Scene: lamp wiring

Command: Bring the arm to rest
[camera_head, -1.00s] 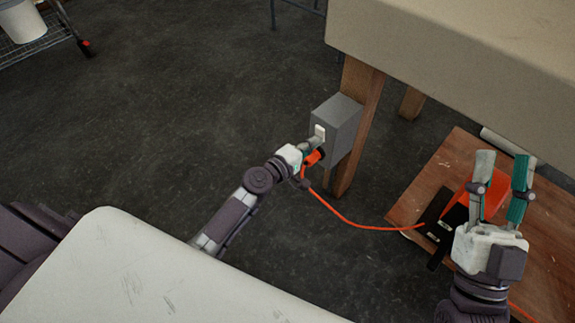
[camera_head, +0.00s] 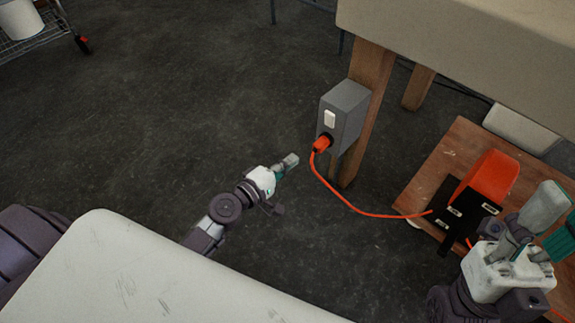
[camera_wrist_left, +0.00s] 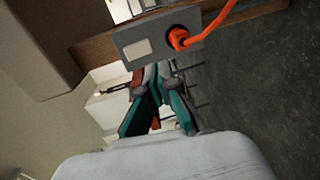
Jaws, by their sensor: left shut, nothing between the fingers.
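My left gripper (camera_head: 290,161) is shut and empty in the head view, low and to the left of the grey outlet box. Its closed fingers also show in the left wrist view (camera_wrist_left: 152,72). The grey box (camera_head: 349,108) is fixed to the wooden table leg and has a white switch (camera_head: 330,119). An orange plug (camera_head: 321,144) sits in the box, and the gripper is apart from it. The plug also shows in the left wrist view (camera_wrist_left: 180,38). My right gripper (camera_head: 556,215) is at the right edge with its fingers spread apart.
An orange cord (camera_head: 345,203) runs from the plug to a black base with an orange part (camera_head: 490,176) on a wooden board (camera_head: 455,150). A beige tabletop (camera_head: 450,45) overhangs at the upper right.

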